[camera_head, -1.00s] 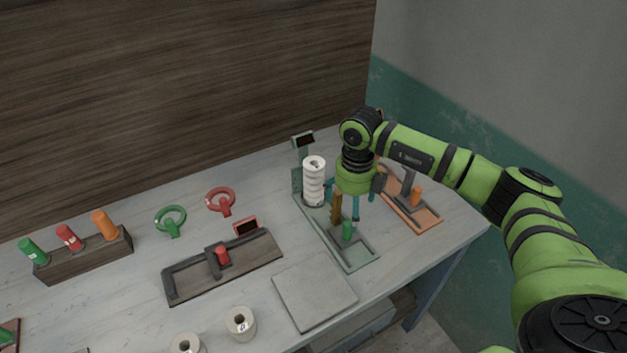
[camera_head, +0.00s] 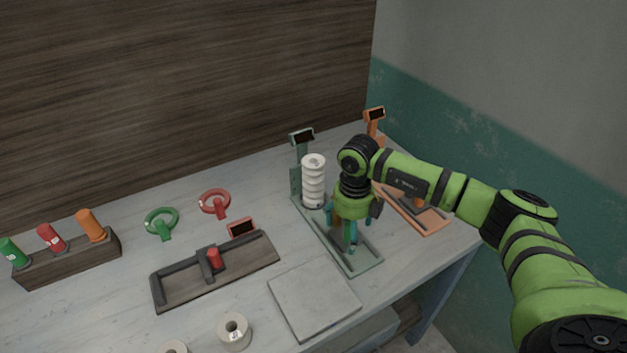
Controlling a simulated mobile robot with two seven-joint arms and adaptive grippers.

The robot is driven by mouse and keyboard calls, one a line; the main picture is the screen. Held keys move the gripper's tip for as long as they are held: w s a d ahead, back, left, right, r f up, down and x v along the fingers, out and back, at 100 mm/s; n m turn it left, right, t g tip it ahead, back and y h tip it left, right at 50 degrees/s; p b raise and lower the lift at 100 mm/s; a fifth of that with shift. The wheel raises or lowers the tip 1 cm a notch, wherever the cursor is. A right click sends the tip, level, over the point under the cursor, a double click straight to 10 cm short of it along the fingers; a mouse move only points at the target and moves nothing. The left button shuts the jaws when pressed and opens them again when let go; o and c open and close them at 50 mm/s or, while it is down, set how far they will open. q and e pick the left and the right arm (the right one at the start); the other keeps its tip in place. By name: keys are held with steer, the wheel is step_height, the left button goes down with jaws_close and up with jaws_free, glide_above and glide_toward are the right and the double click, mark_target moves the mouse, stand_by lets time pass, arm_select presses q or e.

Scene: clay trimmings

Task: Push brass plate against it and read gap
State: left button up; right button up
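A pale green gauge stand (camera_head: 369,265) has a dark display on a post at its back left. A stack of white ribbed rings (camera_head: 314,182) stands upright at its back end. My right gripper (camera_head: 351,236) is low over the stand, just in front of and right of the stack, fingers pointing down. A small part of the brass plate (camera_head: 338,226) shows among the fingers. The stand's green handle is hidden behind the gripper. I cannot tell whether the fingers grip anything or whether the plate touches the stack. The display reading is not legible. My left gripper is out of view.
An orange gauge stand (camera_head: 432,222) is partly behind my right arm. A dark stand with a red handle (camera_head: 213,258) is left of centre. A square grey slab (camera_head: 313,299) lies in front. Green and red ring tools (camera_head: 162,222) and a peg block (camera_head: 70,262) are further left.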

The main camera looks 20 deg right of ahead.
mark_target(337, 226)
jaws_close()
steer(key=shift+w+f+b, duration=0.1)
steer(key=shift+w+b, duration=0.25)
steer(key=shift+b, duration=0.1)
steer(key=shift+w+a+f+b, duration=0.1)
steer(key=shift+w+a+b, duration=0.1)
steer(key=shift+w+b, duration=1.5)
steer(key=shift+w+a, duration=0.1)
steer(key=shift+w, duration=0.9)
steer(key=shift+w+b, duration=0.5)
stand_by(1.0)
